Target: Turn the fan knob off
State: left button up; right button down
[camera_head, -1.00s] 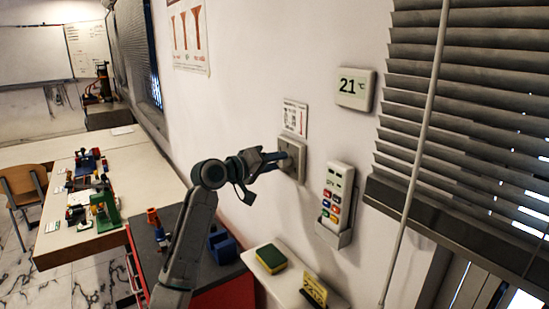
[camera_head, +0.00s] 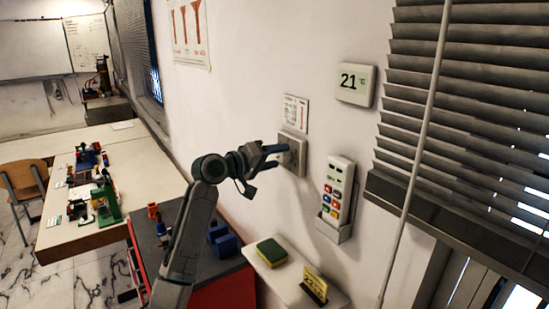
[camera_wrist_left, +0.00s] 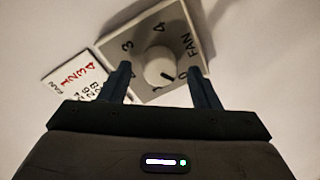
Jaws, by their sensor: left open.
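The fan knob (camera_wrist_left: 160,70) is a round white dial on a grey square plate (camera_wrist_left: 186,19) marked FAN, with numbers around it, seen in the left wrist view. In the head view the plate (camera_head: 301,160) is on the white wall, and the knob is largely hidden by my gripper. My left gripper (camera_head: 281,156) is open, its fingers pointing at the plate. In the left wrist view its two dark fingers (camera_wrist_left: 162,85) stand either side of the knob, with gaps showing; I cannot tell whether they touch the plate. My right gripper is not in view.
A printed card (camera_head: 294,113) is above the plate. A thermostat display (camera_head: 356,84) and a remote in a holder (camera_head: 337,190) are on the wall to the right. Below, a shelf (camera_head: 290,292) holds a sponge (camera_head: 271,252) and a yellow sign (camera_head: 315,284). Blinds (camera_head: 470,110) hang at the right.

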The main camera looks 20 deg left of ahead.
pick_arm(q)
jog(key=shift+s+a+b, duration=0.35)
jog(key=shift+s+b, duration=0.05)
jog(key=shift+s, duration=0.05)
jog(key=b+v, duration=0.4)
jog(key=v, duration=0.5)
jog(key=shift+s+a+r, duration=0.15)
jog(key=shift+s+a, duration=0.05)
jog(key=shift+s, duration=0.1)
